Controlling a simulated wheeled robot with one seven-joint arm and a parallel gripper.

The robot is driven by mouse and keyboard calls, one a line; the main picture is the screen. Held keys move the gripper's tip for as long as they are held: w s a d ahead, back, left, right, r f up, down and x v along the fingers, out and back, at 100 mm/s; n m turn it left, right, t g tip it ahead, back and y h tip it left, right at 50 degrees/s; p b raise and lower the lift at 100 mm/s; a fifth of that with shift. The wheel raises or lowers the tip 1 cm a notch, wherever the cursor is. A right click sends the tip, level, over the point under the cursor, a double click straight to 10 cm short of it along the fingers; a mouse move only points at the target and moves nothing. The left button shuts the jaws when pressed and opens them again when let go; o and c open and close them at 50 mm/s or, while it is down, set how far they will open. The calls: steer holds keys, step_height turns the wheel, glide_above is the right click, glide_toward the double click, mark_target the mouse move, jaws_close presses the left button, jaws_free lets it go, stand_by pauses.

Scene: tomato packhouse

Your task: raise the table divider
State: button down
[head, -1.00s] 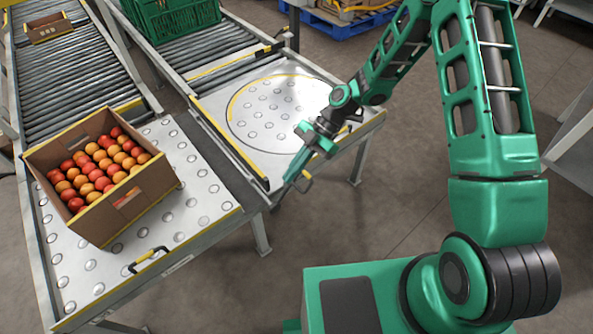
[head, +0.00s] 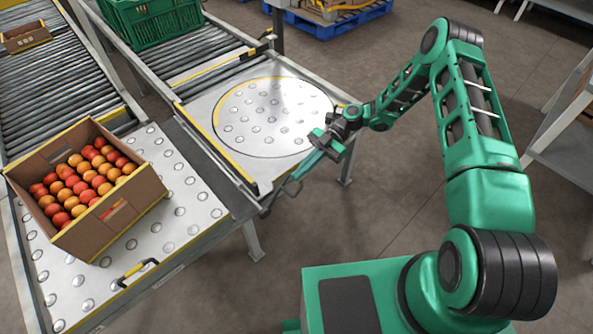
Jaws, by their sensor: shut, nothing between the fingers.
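The table divider appears to be the long, low bar with a yellow edge (head: 214,141) along the left side of the right-hand table. It looks lowered, close to the table surface; its exact height is hard to tell. My gripper (head: 297,180) is shut and empty, pointing down and left just off the front corner of that table. A thin grey loop, perhaps a handle, shows at the fingertips; I cannot tell if they touch it. The right-hand table has a metal top with a round disc (head: 272,116).
A cardboard box (head: 126,206) of tomatoes stands on the left ball table (head: 178,226), which has a yellow-black handle (head: 138,270) in front. A green crate (head: 150,24) sits on the rollers behind.

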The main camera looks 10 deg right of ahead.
steer(key=shift+w+d+f, duration=0.2)
steer(key=shift+d+f, duration=0.15)
steer(key=shift+f, duration=0.1)
steer(key=shift+w+d, duration=0.15)
steer(key=r, duration=0.1)
steer(key=a+r, duration=0.1)
steer(key=s+a+r, duration=0.1)
steer(key=r, duration=0.1)
steer(key=shift+s+r, duration=0.1)
steer(key=v, duration=0.9)
steer(key=shift+f, duration=0.3)
steer(key=shift+d+r, duration=0.1)
steer(key=shift+d, duration=0.05)
